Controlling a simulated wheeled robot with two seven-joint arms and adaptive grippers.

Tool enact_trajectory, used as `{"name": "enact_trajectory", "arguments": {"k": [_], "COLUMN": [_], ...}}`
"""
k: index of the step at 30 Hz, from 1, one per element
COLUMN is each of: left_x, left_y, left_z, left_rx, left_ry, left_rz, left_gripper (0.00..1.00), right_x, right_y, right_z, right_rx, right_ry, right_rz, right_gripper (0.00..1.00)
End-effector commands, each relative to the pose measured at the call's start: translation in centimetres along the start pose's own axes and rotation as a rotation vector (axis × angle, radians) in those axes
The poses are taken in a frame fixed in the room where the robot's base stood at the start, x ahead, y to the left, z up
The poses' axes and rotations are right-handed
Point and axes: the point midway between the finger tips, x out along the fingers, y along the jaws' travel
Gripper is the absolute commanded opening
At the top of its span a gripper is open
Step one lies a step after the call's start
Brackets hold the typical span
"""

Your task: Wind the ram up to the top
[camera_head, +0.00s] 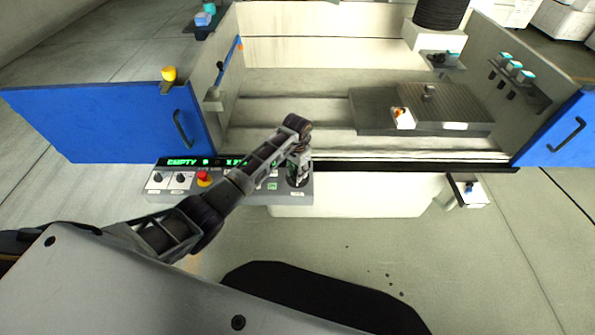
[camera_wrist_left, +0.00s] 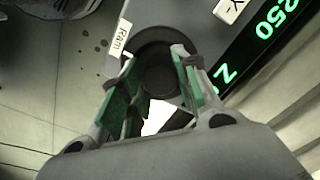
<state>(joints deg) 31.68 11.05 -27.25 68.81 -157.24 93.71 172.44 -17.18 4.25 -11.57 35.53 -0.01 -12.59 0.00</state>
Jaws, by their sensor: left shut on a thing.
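The dark round ram knob (camera_wrist_left: 158,72), with a white "Ram" label (camera_wrist_left: 119,38) beside it, sits on the grey control panel (camera_head: 238,198). My left gripper (camera_head: 298,174) reaches down to the right end of this panel. In the left wrist view its green-padded fingers (camera_wrist_left: 153,80) are on either side of the knob, shut on it. In the head view the gripper mostly hides the knob. A black display with green digits (camera_wrist_left: 268,30) runs beside the knob; "250" and a "Z" are legible. The ram itself is not identifiable. My right gripper is not in view.
The panel also carries a red stop button (camera_head: 204,178) and small dark knobs (camera_head: 180,178). Behind it lies the open machine tank with a flat grey block (camera_head: 450,105). Blue doors (camera_head: 110,118) stand open on both sides. A small switch box (camera_head: 470,190) is at right.

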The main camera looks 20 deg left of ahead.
Motion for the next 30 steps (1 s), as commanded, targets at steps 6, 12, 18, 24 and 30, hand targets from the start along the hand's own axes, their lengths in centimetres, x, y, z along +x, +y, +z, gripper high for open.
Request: {"name": "enact_trajectory", "arguments": {"k": [6,12,18,24,30], "left_x": [-0.2,-0.1,-0.1,-0.1,-1.2], "left_y": [-0.2,-0.1,-0.1,0.0,0.0], "left_z": [-0.2,-0.1,-0.1,-0.1,-0.1], "left_rx": [-0.002,-0.001,0.0,0.0,0.001], "left_ry": [0.005,0.004,0.002,0.002,0.003], "left_rz": [-0.003,-0.003,-0.002,-0.001,-0.001], "left_gripper": [0.08,0.52,0.54,0.54,0.54], "right_x": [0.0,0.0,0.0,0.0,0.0], "right_y": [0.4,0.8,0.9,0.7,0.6], "right_z": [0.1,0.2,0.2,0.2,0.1], "right_rx": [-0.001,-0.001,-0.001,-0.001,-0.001], "right_ry": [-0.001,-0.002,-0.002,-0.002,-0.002], "right_rz": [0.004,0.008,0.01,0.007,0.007], "right_gripper": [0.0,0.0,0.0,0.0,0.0]}}
